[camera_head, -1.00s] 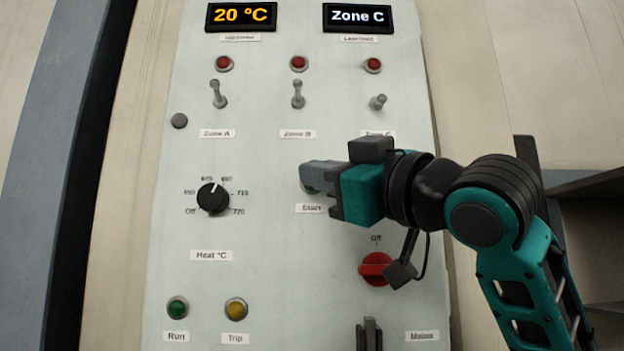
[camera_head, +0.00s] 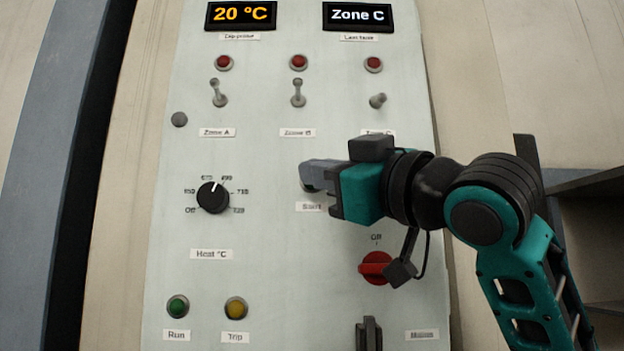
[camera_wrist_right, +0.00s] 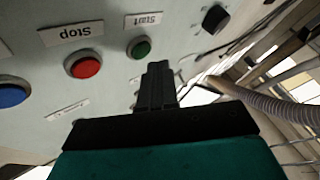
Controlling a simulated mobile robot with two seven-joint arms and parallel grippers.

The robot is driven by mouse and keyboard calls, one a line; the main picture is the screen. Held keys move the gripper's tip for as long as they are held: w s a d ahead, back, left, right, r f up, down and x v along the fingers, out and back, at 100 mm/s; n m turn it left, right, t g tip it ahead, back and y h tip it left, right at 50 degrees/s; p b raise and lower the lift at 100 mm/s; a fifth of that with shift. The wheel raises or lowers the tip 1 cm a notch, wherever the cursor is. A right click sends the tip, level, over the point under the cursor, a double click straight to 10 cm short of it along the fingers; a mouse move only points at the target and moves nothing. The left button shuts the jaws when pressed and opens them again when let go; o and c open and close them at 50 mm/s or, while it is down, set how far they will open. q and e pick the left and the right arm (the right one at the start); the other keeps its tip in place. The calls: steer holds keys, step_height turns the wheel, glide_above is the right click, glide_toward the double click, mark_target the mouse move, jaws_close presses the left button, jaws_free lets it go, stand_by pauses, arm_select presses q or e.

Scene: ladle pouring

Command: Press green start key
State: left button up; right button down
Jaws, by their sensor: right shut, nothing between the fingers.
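My right gripper (camera_head: 310,177) is shut and empty, its fingertips close to the pale control panel (camera_head: 270,230), just above the Start label (camera_head: 311,207). In the head view the fingers cover the green start key. In the right wrist view the green start key (camera_wrist_right: 139,47) shows round and domed beside its Start label (camera_wrist_right: 143,20). The shut fingertips (camera_wrist_right: 158,68) are just below and right of it in that picture. I cannot tell whether they touch it.
A red Stop button (camera_wrist_right: 83,64) and a blue button (camera_wrist_right: 12,95) lie beside the start key. The heat knob (camera_head: 213,197) is left of my gripper. A red rotary switch (camera_head: 375,267) is below it. Toggle switches (camera_head: 298,95) stand above.

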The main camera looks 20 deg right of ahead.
steer(key=shift+w, duration=0.1)
stand_by(0.7)
steer(key=shift+w+d, duration=0.15)
steer(key=shift+w, duration=0.15)
steer(key=shift+w+d+p, duration=0.1)
steer(key=shift+w+p, duration=0.3)
stand_by(0.7)
steer(key=shift+s, duration=0.15)
steer(key=shift+s+a, duration=0.2)
steer(key=shift+s, duration=0.45)
steer(key=s, duration=0.2)
steer(key=s+a, duration=0.1)
steer(key=s, duration=0.1)
steer(key=shift+s+a, duration=0.2)
steer(key=shift+s, duration=0.2)
stand_by(0.8)
